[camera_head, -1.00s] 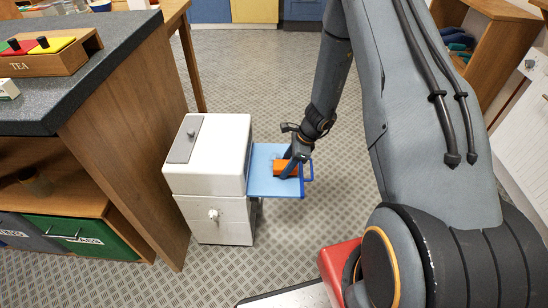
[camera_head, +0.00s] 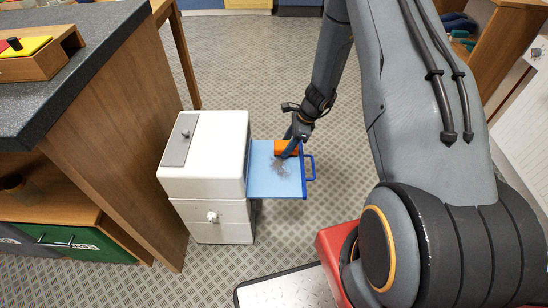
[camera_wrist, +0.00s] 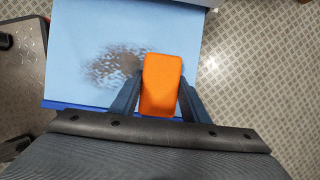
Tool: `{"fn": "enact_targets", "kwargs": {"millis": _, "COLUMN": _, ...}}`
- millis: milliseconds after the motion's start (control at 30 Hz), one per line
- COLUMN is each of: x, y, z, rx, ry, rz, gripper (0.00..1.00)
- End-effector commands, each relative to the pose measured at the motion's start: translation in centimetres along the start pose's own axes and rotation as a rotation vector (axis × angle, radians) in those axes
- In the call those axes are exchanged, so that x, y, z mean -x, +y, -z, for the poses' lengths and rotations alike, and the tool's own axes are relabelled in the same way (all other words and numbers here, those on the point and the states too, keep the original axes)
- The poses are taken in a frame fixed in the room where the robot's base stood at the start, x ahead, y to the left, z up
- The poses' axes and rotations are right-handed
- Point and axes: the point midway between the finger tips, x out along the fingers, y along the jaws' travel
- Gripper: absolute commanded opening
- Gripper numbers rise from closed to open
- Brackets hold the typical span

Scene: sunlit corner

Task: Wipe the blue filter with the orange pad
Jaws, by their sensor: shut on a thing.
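The blue filter (camera_head: 262,181) is a flat light-blue panel with a darker blue edge and handle, sticking out of the right side of a white cabinet. A grey-brown dirt smudge (camera_wrist: 115,67) lies on its surface, partly beside the pad. The smudge also shows in the head view (camera_head: 281,167). My gripper (camera_head: 290,148) is shut on the orange pad (camera_wrist: 162,84), with a finger on each side of it. The pad is over the filter, at the far part in the head view. I cannot tell if it touches the surface.
The white cabinet (camera_head: 222,150) stands on the patterned floor beside a wooden counter (camera_head: 125,125) with a dark top. A wooden box (camera_head: 40,62) sits on that counter. Open floor (camera_head: 230,70) lies behind the cabinet.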

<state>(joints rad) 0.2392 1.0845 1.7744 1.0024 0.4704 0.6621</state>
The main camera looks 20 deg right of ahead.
Motion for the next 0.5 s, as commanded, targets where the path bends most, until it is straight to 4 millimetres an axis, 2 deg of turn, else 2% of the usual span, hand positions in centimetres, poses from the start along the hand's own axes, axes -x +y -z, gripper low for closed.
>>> {"fn": "enact_targets", "kwargs": {"millis": 167, "x": 0.6, "y": -0.2, "z": -0.2, "rx": 0.002, "ry": -0.001, "rz": -0.001, "gripper": 0.21}}
{"fn": "enact_targets", "kwargs": {"millis": 233, "x": 2.1, "y": -0.2, "z": -0.8, "rx": 0.003, "ry": -0.001, "rz": 0.0, "gripper": 0.21}}
{"fn": "enact_targets", "kwargs": {"millis": 500, "x": 4.2, "y": -0.2, "z": -1.8, "rx": 0.004, "ry": 0.0, "rz": -0.001, "gripper": 0.21}}
